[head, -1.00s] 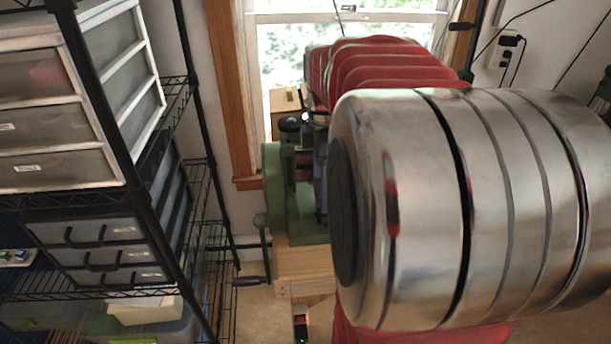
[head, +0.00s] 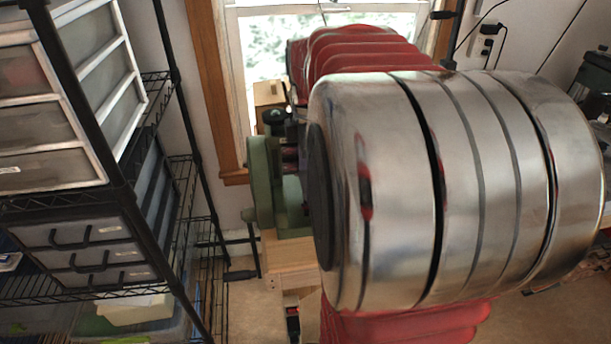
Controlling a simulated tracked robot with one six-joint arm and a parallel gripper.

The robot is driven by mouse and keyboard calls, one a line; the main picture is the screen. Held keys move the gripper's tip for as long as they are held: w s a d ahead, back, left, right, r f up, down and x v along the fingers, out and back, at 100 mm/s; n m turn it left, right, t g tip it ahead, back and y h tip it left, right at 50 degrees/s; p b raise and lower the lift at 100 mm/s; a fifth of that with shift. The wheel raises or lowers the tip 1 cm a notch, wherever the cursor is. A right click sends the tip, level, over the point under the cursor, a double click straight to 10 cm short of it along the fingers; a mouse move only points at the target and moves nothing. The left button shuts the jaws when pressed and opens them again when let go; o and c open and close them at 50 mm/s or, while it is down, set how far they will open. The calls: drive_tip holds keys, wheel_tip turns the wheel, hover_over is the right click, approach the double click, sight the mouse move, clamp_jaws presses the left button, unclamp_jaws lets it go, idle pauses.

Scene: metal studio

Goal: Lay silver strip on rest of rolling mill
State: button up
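The green rolling mill (head: 262,185) stands on a light wooden stand (head: 285,262) in front of the window. Its crank handle (head: 241,275) hangs at its lower left. My arm's large metal link and red bellows cover the middle of the head view and hide the mill's right side. The rest of the mill cannot be made out. The silver strip is not visible. My gripper is not in view, so I cannot see whether it holds anything.
A black wire rack (head: 170,185) with plastic drawers (head: 45,115) fills the left side. A small wooden block (head: 268,95) sits by the window. Dark equipment (head: 594,85) stands at the right edge. Some floor is clear between rack and stand.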

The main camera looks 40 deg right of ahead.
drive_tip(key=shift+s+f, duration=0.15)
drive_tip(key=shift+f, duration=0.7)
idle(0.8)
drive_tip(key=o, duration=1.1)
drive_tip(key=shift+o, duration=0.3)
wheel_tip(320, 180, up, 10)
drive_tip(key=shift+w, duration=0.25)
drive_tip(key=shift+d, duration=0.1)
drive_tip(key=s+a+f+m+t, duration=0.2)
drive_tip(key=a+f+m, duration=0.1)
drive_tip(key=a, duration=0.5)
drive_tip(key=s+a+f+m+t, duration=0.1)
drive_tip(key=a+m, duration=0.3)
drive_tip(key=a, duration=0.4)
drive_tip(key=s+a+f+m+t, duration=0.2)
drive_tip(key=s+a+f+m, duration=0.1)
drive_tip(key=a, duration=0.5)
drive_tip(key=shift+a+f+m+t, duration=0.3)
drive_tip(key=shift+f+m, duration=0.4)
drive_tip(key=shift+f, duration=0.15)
